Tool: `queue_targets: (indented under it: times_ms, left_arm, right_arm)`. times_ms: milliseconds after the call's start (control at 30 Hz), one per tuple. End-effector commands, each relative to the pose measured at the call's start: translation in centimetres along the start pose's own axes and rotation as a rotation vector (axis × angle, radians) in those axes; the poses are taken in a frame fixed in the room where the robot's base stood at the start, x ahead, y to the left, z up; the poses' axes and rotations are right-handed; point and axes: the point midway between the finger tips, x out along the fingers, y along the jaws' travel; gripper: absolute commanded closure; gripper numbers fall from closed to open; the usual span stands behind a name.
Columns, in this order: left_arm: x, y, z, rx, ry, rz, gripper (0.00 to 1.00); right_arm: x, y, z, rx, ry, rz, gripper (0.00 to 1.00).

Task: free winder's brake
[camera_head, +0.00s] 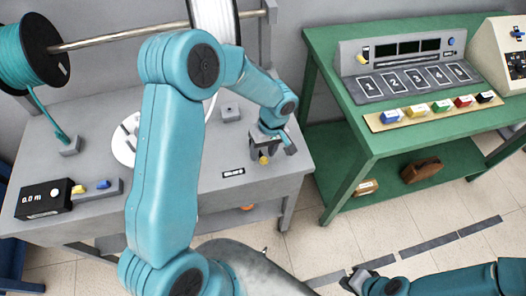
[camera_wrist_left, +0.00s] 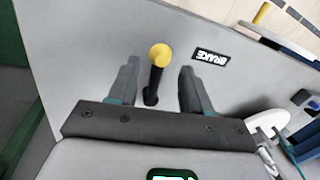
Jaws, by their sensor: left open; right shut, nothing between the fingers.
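The brake lever, a black stem with a yellow ball knob (camera_head: 263,160), stands on the grey bench beside the BRAKE label (camera_head: 233,173). In the left wrist view the knob (camera_wrist_left: 159,54) lies between the fingers of my left gripper (camera_wrist_left: 159,66), with clear gaps on both sides. My left gripper (camera_head: 270,146) is open and points down over the lever. The white winder disc (camera_head: 121,147) is partly hidden behind my left arm. My right gripper (camera_head: 360,279) is shut and empty, low at the bottom right over the floor.
A black 0.0 m meter (camera_head: 45,199) sits at the bench's left front. A teal reel (camera_head: 22,55) hangs on a rod at the back left. A green table (camera_head: 345,150) with a numbered panel and coloured blocks stands at right, a floor gap before it.

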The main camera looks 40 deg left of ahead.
Motion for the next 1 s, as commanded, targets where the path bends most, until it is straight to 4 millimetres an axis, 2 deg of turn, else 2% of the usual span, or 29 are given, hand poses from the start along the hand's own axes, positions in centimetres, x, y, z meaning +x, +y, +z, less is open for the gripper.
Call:
queue_targets:
  times_ms: [200, 467, 500, 633, 1000]
  left_arm:
    - [1.9, 0.2, 0.0, 0.001, 0.000, 0.000, 0.51]
    - [2.0, 0.3, 0.0, 0.001, 0.001, 0.001, 0.51]
    - [2.0, 0.3, 0.0, 0.001, 0.001, 0.001, 0.57]
    - [2.0, 0.3, 0.0, 0.001, 0.001, 0.001, 1.00]
    - [2.1, 0.6, -0.1, -0.033, -0.004, 0.003, 1.00]
  right_arm:
    - [-0.2, -0.1, 0.0, 0.000, 0.000, 0.000, 1.00]
    - [-0.2, -0.1, 0.0, 0.000, 0.000, 0.000, 1.00]
    - [-0.2, -0.1, 0.0, 0.000, 0.000, 0.000, 1.00]
    - [-0.2, -0.1, 0.0, 0.000, 0.000, 0.000, 1.00]
    - [0.6, 0.2, 0.0, 0.000, 0.000, 0.000, 1.00]
